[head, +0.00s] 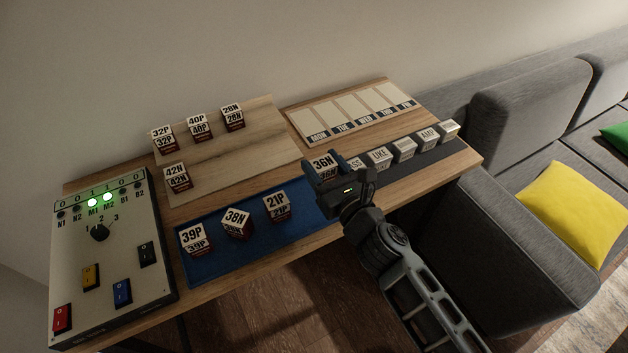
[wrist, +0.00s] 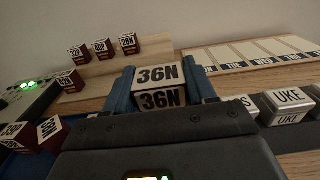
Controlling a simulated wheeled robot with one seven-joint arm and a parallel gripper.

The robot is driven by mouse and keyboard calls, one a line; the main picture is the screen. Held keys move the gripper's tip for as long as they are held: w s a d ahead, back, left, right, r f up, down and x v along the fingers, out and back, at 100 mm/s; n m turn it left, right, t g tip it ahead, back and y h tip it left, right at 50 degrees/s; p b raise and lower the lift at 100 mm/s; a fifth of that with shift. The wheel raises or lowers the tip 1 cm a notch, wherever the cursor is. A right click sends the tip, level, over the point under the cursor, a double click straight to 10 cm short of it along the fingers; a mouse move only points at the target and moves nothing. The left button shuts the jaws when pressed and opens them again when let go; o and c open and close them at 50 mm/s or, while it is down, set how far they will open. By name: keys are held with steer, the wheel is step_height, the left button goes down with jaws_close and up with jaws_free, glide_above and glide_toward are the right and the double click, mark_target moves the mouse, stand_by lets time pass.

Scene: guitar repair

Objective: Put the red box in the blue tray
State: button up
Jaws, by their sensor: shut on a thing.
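My gripper (head: 324,178) is shut on the box marked 36N (head: 323,162), which sits between the two blue fingers in the wrist view (wrist: 158,88). Its white label faces show; its other sides are hidden by the fingers. It is at the right end of the blue tray (head: 215,262); whether it touches the tray I cannot tell. White-labelled dark red boxes 39P (head: 194,239), 38N (head: 237,223) and 21P (head: 277,206) stand in the tray. 38N is turned askew.
Similar boxes, such as 42N (head: 177,178) and 28N (head: 233,117), stand on a wooden board (head: 270,150). Grey-white blocks, including UKE (head: 380,157), line a dark strip to the right. A weekday board (head: 352,115) lies behind. A switch panel (head: 105,262) stands left.

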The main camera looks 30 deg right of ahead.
steer(key=shift+w+a+f+b, duration=0.4)
steer(key=shift+w+a+f, duration=0.1)
steer(key=shift+a+f, duration=0.2)
steer(key=shift+a+f+b, duration=0.1)
steer(key=shift+f+b, duration=1.4)
steer(key=shift+f, duration=0.4)
steer(key=shift+f, duration=0.1)
steer(key=shift+f+b, duration=0.35)
steer(key=shift+b, duration=0.15)
steer(key=shift+f, duration=0.2)
steer(key=o, duration=1.1)
steer(key=shift+r, duration=0.15)
